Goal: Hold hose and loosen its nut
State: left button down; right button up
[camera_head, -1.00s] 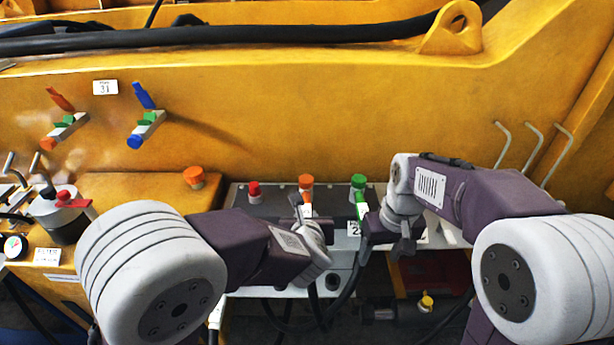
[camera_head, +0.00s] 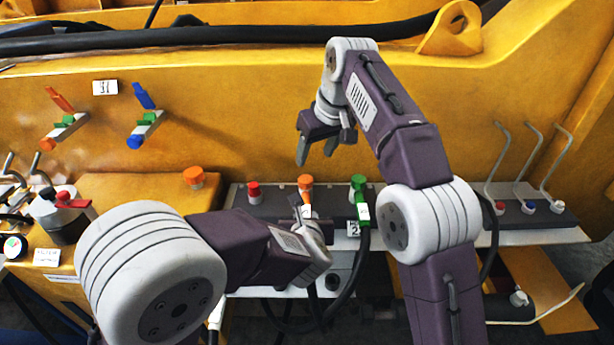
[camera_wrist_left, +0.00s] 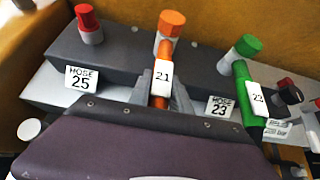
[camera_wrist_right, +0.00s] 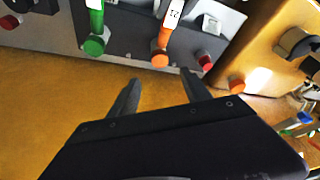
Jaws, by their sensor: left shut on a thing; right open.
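An orange hose with tag 21 (camera_wrist_left: 161,82) runs up to an orange nut (camera_wrist_left: 171,22) on the dark manifold block. The nut also shows in the head view (camera_head: 305,181) and the right wrist view (camera_wrist_right: 160,59). My left gripper (camera_head: 303,210) is shut on the orange hose below the nut, one finger on each side in the left wrist view (camera_wrist_left: 160,95). My right gripper (camera_head: 315,162) is open and empty, above and behind the orange nut. In the right wrist view its fingers (camera_wrist_right: 162,88) point towards the nut, apart from it.
A green hose (camera_wrist_left: 243,95) with a green nut (camera_head: 358,181) and a red cap (camera_head: 254,190) flank the orange one. Another orange cap (camera_head: 193,176) sits on the yellow ledge. Bent rods (camera_head: 540,168) rise at the right. The yellow wall (camera_head: 250,100) stands behind.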

aim_at(306, 179)
jog(key=x, duration=1.1)
jog(key=shift+f, duration=0.1)
grip_shut()
